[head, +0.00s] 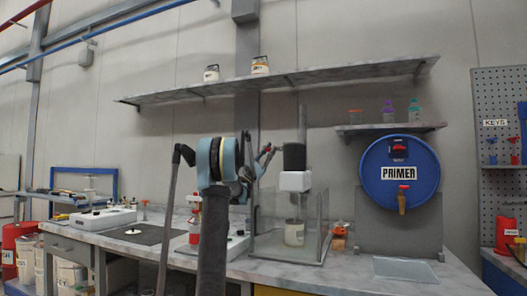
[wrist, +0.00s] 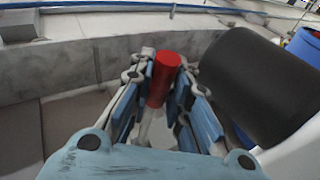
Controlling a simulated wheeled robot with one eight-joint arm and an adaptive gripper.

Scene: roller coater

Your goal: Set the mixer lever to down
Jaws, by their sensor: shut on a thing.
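The mixer (head: 294,181) stands on the bench in the head view, with a white body and a black cylindrical motor on top. Its black motor (wrist: 265,85) fills the right of the wrist view. The lever (wrist: 163,78) has a red cylindrical knob on a pale rod. It points upward between the fingers in the wrist view. My gripper (wrist: 160,100) is shut on the lever, one blue-padded finger on each side of the red knob. In the head view my gripper (head: 265,158) is just left of the mixer, and the lever is hard to make out there.
A clear-walled enclosure (head: 265,229) surrounds a can (head: 294,232) below the mixer. A blue primer drum (head: 400,170) stands to the right. A shelf (head: 290,80) runs above. The grey bench (head: 345,272) has free room at the front right.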

